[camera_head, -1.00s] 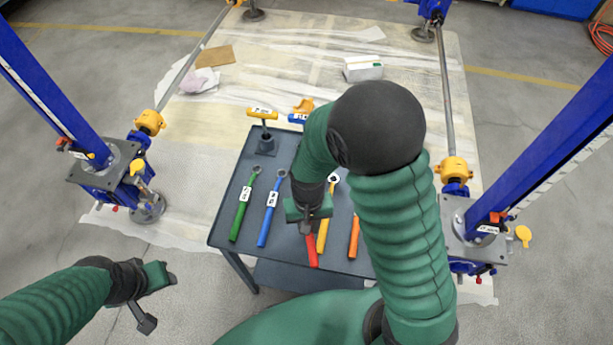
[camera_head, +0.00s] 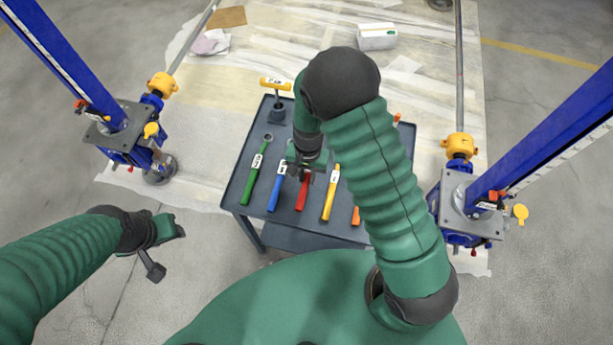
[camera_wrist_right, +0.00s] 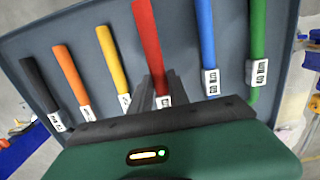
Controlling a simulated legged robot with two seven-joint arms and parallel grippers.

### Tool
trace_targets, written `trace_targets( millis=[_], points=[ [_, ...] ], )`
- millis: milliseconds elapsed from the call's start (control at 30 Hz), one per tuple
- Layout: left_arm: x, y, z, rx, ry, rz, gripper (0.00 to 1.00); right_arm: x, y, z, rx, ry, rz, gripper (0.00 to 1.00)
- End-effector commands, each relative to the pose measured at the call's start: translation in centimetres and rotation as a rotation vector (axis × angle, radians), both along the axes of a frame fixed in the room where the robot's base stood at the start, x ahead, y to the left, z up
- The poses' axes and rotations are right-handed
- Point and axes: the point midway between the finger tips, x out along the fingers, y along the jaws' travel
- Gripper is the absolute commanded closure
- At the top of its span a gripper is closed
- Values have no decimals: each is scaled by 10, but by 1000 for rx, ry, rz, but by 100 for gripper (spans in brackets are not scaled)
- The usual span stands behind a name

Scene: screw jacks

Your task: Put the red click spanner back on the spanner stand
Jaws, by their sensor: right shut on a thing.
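The red click spanner (camera_head: 302,194) is in my right gripper (camera_head: 303,174), which is shut on it. Its red handle (camera_wrist_right: 148,45) also shows in the right wrist view, running away from the jaws. It lines up in the row between the blue spanner (camera_head: 275,193) and the yellow one (camera_head: 330,195), over the grey spanner stand (camera_head: 232,193). Its head is hidden by the gripper, and I cannot tell whether it touches the stand. My left gripper (camera_head: 168,248) is open and empty, off to the left above the floor.
A green spanner (camera_head: 254,178) and an orange one (camera_head: 356,215) lie at the row's sides; a black handle (camera_wrist_right: 40,85) shows in the wrist view. A yellow-handled T-shaped tool (camera_head: 276,86) stands at the back left. Blue jacks (camera_head: 125,125) (camera_head: 462,200) flank the stand.

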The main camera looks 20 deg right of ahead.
Motion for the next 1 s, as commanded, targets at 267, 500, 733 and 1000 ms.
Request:
trace_targets(
  millis=[267, 500, 733, 1000],
  points=[
    [0, 0, 1, 0, 0, 0, 57, 6, 0, -34, 0, 2, -2, 100],
    [0, 0, 1, 0, 0, 0, 57, 6, 0, -36, 1, -1, 0, 100],
    [0, 0, 0, 0, 0, 0, 57, 6, 0, -37, 0, 0, 0, 58],
    [0, 0, 0, 0, 0, 0, 57, 6, 0, -37, 1, 1, 0, 57]
  ],
)
